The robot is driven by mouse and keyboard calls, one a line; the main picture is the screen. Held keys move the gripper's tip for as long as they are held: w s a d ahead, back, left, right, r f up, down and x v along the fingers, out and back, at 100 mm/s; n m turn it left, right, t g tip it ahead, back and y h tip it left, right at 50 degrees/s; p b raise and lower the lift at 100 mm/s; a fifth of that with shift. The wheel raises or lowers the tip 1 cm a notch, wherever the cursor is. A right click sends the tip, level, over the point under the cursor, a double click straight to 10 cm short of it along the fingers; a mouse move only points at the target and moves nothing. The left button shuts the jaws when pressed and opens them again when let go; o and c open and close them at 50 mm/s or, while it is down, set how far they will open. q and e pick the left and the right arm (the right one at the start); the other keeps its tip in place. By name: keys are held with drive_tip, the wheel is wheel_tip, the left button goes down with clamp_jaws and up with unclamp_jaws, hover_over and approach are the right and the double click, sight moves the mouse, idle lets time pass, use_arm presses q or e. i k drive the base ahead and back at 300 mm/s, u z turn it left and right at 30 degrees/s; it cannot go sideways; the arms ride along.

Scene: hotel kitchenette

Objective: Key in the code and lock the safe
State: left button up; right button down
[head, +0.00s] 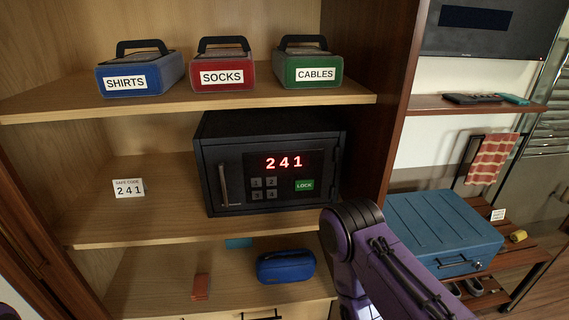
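The black safe (240,160) stands on the middle shelf with its door shut. A vertical handle (223,186) is at the door's left edge. A white card (129,189) left of the safe reads SAFE CODE 241. My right arm, purple and black, comes in from the lower right, with its bend just below the safe's right side. Its fingers are hidden or out of frame. My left gripper does not show.
Blue SHIRTS (140,75), red SOCKS (223,66) and green CABLES (309,63) boxes stand on the top shelf. A blue pouch (285,267) and an orange item (201,287) lie on the lower shelf. A blue case (440,230) is at right, beyond the cabinet wall. The shelf left of the safe is mostly clear.

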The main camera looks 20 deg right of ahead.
sight(305, 184)
drive_tip(key=u, duration=1.1)
drive_tip(key=k, duration=0.75)
drive_tip(key=z, duration=1.1)
drive_tip(key=i, duration=0.5)
